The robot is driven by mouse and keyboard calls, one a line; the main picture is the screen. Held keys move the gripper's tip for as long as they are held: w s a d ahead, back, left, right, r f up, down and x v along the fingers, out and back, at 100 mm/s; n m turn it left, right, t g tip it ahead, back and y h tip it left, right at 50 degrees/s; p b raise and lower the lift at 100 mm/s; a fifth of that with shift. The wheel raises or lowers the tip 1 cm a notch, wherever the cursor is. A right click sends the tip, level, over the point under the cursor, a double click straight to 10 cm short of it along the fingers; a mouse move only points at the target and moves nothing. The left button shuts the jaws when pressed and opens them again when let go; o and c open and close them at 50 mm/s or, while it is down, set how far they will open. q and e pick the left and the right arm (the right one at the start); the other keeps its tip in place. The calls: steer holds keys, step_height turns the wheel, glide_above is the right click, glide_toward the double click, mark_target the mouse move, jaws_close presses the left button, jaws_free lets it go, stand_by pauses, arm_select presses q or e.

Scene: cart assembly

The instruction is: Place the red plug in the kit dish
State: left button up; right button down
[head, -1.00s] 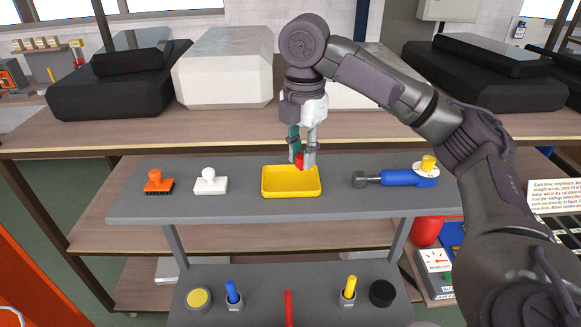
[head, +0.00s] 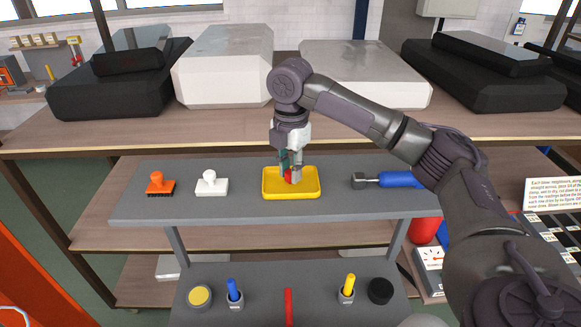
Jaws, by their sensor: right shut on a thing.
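The yellow kit dish (head: 307,192) sits on the upper grey shelf of the cart, near its middle. My right gripper (head: 291,176) points down over the dish. It is shut on the red plug (head: 289,175), of which only a small red part shows between the fingers. The plug is at or just above the dish's inside; I cannot tell whether it touches the floor of the dish. My left gripper is not in view.
An orange stamp-like brush (head: 158,183) and a white one (head: 210,182) stand left of the dish. A blue-handled tool (head: 395,179) lies to its right, partly behind my right arm. The lower shelf holds a blue peg (head: 233,288), a yellow peg (head: 348,284) and round pieces.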

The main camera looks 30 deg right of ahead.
mark_target(290, 171)
steer(key=shift+f, duration=0.15)
steer(key=c, duration=1)
jaws_free()
steer(key=shift+r, duration=0.45)
step_height(290, 171, up, 3)
steer(key=shift+r+b, duration=0.1)
steer(key=shift+b, duration=0.7)
step_height(290, 171, up, 8)
steer(key=shift+r+p, duration=0.15)
steer(key=shift+p, duration=0.35)
